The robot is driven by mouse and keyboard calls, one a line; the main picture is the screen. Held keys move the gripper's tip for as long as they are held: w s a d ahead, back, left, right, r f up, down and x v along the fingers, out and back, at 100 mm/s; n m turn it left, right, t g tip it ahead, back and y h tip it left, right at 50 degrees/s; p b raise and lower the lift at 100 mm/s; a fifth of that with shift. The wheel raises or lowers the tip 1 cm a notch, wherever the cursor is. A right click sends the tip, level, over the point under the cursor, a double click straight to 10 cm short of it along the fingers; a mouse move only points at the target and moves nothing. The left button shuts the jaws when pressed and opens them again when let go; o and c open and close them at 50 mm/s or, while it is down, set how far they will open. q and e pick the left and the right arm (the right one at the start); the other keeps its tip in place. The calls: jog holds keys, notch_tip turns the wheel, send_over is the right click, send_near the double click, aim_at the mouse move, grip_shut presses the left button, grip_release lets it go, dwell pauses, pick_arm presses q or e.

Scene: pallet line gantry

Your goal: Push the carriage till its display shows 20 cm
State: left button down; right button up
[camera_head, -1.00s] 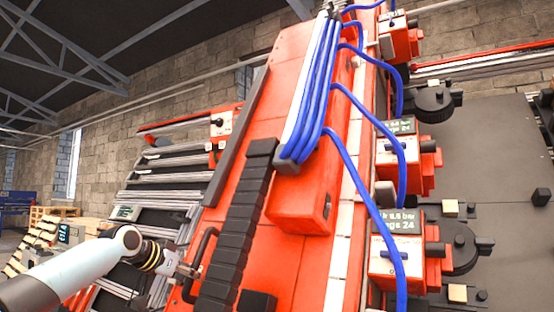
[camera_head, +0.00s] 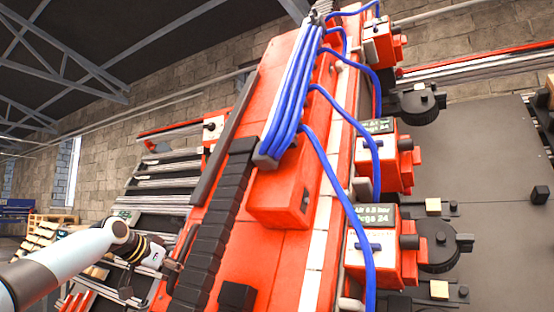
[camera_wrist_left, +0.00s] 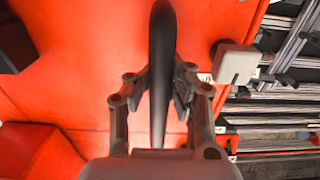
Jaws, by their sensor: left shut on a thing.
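A small dark display (camera_head: 122,214) shows left of the carriage, too small to read. A green display (camera_head: 377,217) on a red box shows a line with "6.5 bar" and another ending in 24. My right gripper is not in view.
Blue hoses (camera_head: 345,200) run from the carriage to several red boxes (camera_head: 383,160) along its right side. A dark flat board (camera_head: 490,170) lies to the right. Metal rails (camera_head: 170,182) lie left of the carriage, and a brick wall stands behind.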

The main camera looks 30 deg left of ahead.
pick_arm(q)
jog(key=a+b, duration=0.2)
jog(key=a, duration=0.2)
jog(key=shift+w, duration=0.1)
jog(key=shift+a+r+b, duration=0.2)
jog(key=shift+a+b, duration=0.3)
jog(key=shift+a+r+b, duration=0.15)
jog(key=shift+a+b, duration=0.3)
jog(key=shift+a, duration=0.05)
jog(key=shift+w+a+f, duration=0.1)
jog(key=shift+a+f, duration=0.1)
jog(key=shift+a, duration=0.25)
jog(key=shift+d+f, duration=0.1)
jog(key=shift+f, duration=0.15)
